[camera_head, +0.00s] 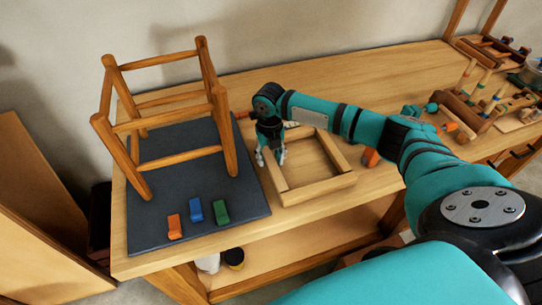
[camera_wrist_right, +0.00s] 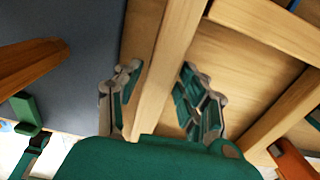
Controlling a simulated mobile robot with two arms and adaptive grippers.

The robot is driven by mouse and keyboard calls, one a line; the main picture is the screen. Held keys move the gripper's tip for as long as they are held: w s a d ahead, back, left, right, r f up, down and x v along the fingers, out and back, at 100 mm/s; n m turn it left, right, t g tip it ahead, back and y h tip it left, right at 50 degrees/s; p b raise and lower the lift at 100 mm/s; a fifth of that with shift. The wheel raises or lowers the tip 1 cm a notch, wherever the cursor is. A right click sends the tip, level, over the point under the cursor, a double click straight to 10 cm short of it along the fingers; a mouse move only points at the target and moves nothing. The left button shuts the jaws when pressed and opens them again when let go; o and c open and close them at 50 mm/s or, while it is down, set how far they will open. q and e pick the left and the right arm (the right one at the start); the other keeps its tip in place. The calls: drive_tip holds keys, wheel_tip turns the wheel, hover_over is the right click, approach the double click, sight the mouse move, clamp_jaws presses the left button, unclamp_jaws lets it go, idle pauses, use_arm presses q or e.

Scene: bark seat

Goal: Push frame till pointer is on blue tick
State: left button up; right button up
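A stool-like wooden frame (camera_head: 165,162) stands upright on a dark mat (camera_head: 190,145). Along the mat's front lie an orange tick block (camera_head: 175,226), a blue one (camera_head: 196,209) and a green one (camera_head: 221,211). A low square wooden frame (camera_head: 318,187) lies flat on the bench, right of the mat. My right gripper (camera_head: 270,157) is over its left rail, fingers apart on either side. The rail (camera_wrist_right: 165,75) passes between the fingers in the wrist view; I cannot tell whether they touch it. I cannot make out a pointer. My left gripper is out of view.
An orange piece (camera_head: 371,157) is beside the square frame's right side. Wooden racks with pegs and tools (camera_head: 480,105) stand at the bench's right end. Bare bench (camera_head: 235,85) lies behind the square frame. Containers (camera_head: 234,258) sit on the shelf below.

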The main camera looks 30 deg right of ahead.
sight(270, 158)
drive_tip(key=shift+o, duration=0.7)
wheel_tip(270, 158, up, 12)
idle(0.5)
